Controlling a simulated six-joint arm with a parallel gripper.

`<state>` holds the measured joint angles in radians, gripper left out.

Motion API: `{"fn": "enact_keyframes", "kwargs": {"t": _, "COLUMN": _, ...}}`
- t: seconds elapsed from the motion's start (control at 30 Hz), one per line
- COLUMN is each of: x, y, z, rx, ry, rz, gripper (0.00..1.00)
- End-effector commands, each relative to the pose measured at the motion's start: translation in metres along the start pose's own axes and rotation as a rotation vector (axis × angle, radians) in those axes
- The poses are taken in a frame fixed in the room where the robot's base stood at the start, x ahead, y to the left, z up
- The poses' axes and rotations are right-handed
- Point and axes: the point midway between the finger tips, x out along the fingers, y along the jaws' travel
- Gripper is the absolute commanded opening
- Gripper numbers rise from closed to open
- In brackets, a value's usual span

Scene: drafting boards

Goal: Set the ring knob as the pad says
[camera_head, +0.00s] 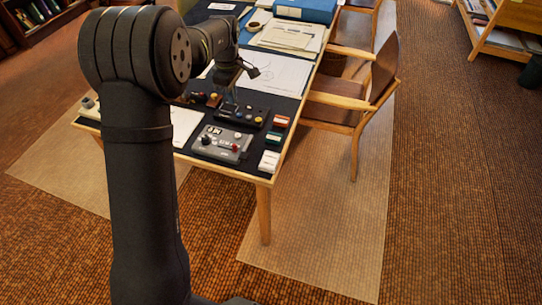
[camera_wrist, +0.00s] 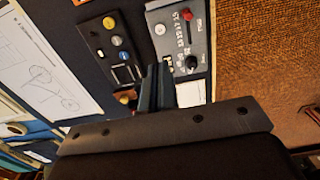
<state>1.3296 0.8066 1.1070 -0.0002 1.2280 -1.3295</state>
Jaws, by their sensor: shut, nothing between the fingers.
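My gripper (camera_head: 229,104) is shut and empty, pointing down over the dark control panel (camera_head: 243,114) on the desk. Its closed fingers (camera_wrist: 152,88) show in the wrist view beside that panel. The dark panel (camera_wrist: 109,45) carries yellow, blue and grey round controls and a small square frame. A grey panel (camera_head: 222,143) lies nearer the desk's front edge. In the wrist view, the grey panel (camera_wrist: 180,35) has a red control (camera_wrist: 187,15), white markings and a black knob (camera_wrist: 191,62). I cannot tell which control is the ring knob. No instruction on a pad is legible.
White blocks (camera_head: 269,161) and green and brown blocks (camera_head: 274,137) lie along the right desk edge. A white sheet (camera_wrist: 191,93) lies beside the grey panel. A large drawing (camera_head: 284,73) lies behind. A wooden chair (camera_head: 352,100) stands close at the right.

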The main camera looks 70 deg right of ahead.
Motion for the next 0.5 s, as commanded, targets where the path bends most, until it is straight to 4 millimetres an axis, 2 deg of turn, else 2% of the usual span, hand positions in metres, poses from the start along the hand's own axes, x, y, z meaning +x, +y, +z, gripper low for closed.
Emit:
{"fn": "enact_keyframes", "kwargs": {"t": 0.07, "x": 0.000, "y": 0.000, "z": 0.000, "rx": 0.000, "ry": 0.000, "rz": 0.000, "gripper": 0.00}}
{"fn": "enact_keyframes", "kwargs": {"t": 0.3, "x": 0.000, "y": -0.001, "z": -0.002, "rx": 0.013, "ry": 0.000, "rz": 0.000, "gripper": 0.47}}
{"fn": "enact_keyframes", "kwargs": {"t": 0.37, "x": -0.001, "y": -0.003, "z": -0.007, "rx": 0.043, "ry": 0.000, "rz": 0.000, "gripper": 0.47}}
{"fn": "enact_keyframes", "kwargs": {"t": 0.5, "x": -0.005, "y": -0.014, "z": -0.029, "rx": 0.198, "ry": 0.000, "rz": 0.000, "gripper": 0.47}}
